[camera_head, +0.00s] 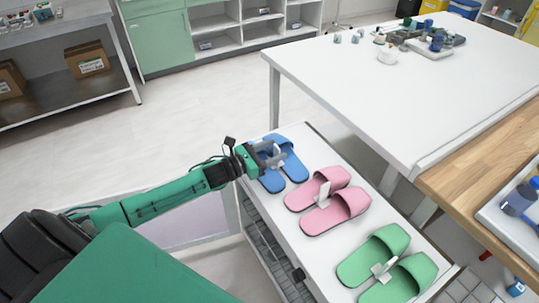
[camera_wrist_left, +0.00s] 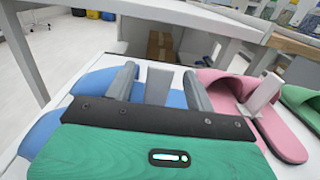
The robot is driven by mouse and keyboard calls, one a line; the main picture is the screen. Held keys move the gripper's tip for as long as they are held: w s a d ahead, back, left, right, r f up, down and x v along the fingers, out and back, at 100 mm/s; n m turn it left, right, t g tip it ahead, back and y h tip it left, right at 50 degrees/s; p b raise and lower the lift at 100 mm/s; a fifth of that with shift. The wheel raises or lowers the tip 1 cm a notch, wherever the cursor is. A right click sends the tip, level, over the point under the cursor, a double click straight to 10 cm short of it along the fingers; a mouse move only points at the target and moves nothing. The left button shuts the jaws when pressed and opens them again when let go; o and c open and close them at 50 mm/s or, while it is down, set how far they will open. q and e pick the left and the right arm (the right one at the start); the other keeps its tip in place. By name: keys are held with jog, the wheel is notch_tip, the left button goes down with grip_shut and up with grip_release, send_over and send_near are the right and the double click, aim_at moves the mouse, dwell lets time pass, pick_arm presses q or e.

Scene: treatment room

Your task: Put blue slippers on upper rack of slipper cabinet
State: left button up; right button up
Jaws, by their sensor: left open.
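A pair of blue slippers (camera_head: 293,168) lies at the far end of the white top of the slipper cabinet (camera_head: 292,232). My left gripper (camera_head: 270,155) is open right over this pair. In the left wrist view its two fingers (camera_wrist_left: 157,88) stand on either side of a pale upright tag (camera_wrist_left: 158,84) between the blue slippers (camera_wrist_left: 98,80). I cannot tell whether the fingers touch the tag. The gripper body hides part of the pair. The cabinet's front is open at the left, showing wire racks (camera_head: 266,243) inside. My right gripper is not in view.
Pink slippers (camera_head: 337,208) and green slippers (camera_head: 372,262) lie on the same top, nearer me, each with a white tag. A white table (camera_head: 400,100) and a wooden counter (camera_head: 490,155) stand to the right. The floor at the left is clear.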

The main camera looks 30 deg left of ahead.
pick_arm(q)
jog(key=shift+w+d, duration=0.1)
grip_shut()
dwell(0.4)
